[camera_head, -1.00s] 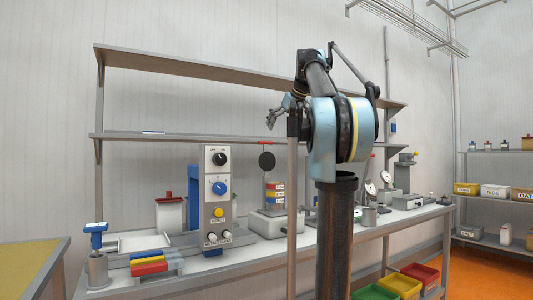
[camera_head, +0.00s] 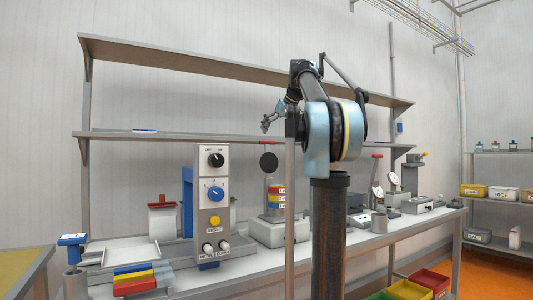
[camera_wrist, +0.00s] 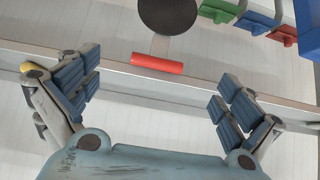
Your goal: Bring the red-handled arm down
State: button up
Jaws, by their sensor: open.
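The red handle (camera_wrist: 157,63) lies crosswise in the wrist view, just ahead of the gap between my fingers, with a black disc (camera_wrist: 167,16) beyond it. In the head view the red handle (camera_head: 268,142) sits at the top of the arm, above the black disc (camera_head: 268,162). My gripper (camera_wrist: 158,85) is open and empty, its blue-padded fingers spread wider than the handle's length. In the head view my gripper (camera_head: 271,123) is small, a little above the handle; contact cannot be seen.
A shelf edge (camera_head: 210,136) runs behind the handle. A control panel (camera_head: 213,190) with knobs stands to its left. Another device with a red handle (camera_head: 376,156) stands further right. Coloured blocks (camera_wrist: 255,22) show at the upper right of the wrist view. Bins (camera_head: 405,290) sit low at right.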

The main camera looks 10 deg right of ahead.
aim_at(268, 147)
jog(key=x, duration=1.1)
jog(key=shift+f, duration=0.15)
jog(key=c, duration=1.6)
